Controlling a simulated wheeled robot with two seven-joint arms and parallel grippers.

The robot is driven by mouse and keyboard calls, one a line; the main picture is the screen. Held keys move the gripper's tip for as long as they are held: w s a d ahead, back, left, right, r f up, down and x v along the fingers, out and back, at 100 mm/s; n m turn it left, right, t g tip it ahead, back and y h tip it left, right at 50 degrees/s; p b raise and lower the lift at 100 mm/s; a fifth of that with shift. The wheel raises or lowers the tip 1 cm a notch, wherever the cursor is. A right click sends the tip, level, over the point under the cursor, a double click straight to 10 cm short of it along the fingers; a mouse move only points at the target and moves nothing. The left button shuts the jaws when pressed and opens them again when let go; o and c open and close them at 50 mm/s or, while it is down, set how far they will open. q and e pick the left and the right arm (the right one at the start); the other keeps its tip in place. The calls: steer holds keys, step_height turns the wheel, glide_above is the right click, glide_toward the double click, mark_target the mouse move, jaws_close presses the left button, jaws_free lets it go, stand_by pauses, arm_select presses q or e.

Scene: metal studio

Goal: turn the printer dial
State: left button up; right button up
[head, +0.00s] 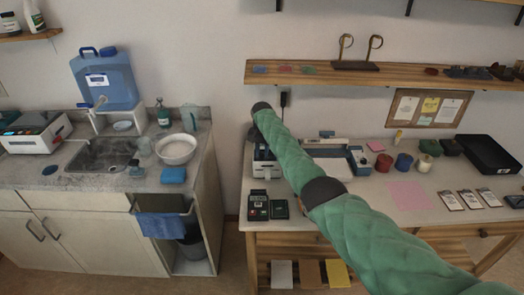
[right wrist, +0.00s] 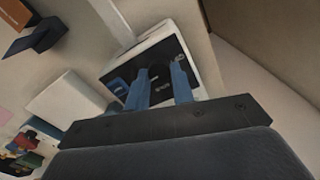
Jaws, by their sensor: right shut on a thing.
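The printer (head: 264,170) is a small dark and light machine at the left end of the right-hand worktable, partly covered by my right arm in the head view. In the right wrist view the printer (right wrist: 198,62) has a white body and a black front panel with a blue label. My right gripper (right wrist: 159,78) has its two blue fingers at that panel, shut on the dark round dial (right wrist: 160,73). The dial's marking and angle are too small to tell. My left gripper is not in view.
Several coloured tins (head: 403,163) and a black tray (head: 488,154) are farther right. A wooden shelf (head: 420,80) hangs above. A sink counter (head: 60,180) is left.

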steer(key=shift+w+r, duration=0.1)
stand_by(0.4)
steer(key=o, duration=0.9)
steer(key=shift+o, duration=0.5)
